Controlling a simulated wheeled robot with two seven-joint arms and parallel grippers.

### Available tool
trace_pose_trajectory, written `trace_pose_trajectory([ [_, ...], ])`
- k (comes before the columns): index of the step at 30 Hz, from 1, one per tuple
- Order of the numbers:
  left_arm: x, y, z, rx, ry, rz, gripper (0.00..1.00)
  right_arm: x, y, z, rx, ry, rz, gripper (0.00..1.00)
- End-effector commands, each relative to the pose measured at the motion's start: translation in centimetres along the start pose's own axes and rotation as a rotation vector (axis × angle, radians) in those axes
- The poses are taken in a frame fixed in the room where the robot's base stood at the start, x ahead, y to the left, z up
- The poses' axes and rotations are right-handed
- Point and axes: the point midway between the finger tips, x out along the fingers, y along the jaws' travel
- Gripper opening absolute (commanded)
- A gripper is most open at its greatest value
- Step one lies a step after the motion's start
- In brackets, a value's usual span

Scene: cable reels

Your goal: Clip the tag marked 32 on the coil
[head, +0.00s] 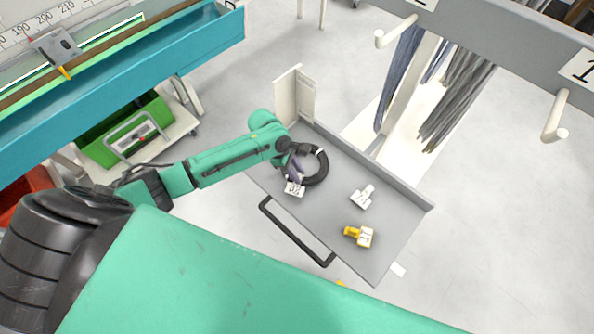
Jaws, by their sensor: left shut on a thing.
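A dark coil (321,172) lies on the grey tray of a cart, near its far left end. My left gripper (296,176) is at the coil's left side, pointing down and hiding part of it. It is shut on a white tag (294,189), whose face shows dark figures that look like 32. The tag is right beside the coil's lower left edge; whether it is around the coil strand is hidden by the fingers. My right gripper is not in view.
On the grey tray (400,221) are another white tag (362,197) and a yellow-and-white tag (360,236). A dark handle (297,232) runs along the tray's near side. Cables hang from a rack (480,40) at upper right. A teal bench (120,85) stands at upper left.

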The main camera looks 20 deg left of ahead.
Motion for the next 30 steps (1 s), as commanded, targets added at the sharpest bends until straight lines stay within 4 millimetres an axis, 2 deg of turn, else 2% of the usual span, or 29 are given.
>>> trace_pose_trajectory([
  [13, 0.10, -0.06, -0.09, -0.002, 0.001, -0.002, 0.00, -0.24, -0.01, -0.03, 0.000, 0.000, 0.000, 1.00],
  [14, 0.13, -0.06, -0.12, -0.002, 0.001, -0.002, 0.36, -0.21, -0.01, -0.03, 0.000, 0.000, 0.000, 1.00],
  [16, 0.14, -0.05, -0.12, -0.001, 0.001, -0.002, 0.63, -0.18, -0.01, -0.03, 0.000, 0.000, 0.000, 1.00],
  [23, 0.11, -0.02, -0.10, -0.001, 0.001, -0.001, 0.63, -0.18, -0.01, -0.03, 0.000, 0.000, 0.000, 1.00],
  [25, 0.11, -0.02, -0.09, -0.001, 0.001, -0.001, 0.83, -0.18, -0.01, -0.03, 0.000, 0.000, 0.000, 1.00],
  [30, 0.10, 0.00, -0.08, -0.001, 0.001, 0.000, 0.83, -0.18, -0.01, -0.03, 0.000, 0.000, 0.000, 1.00],
])
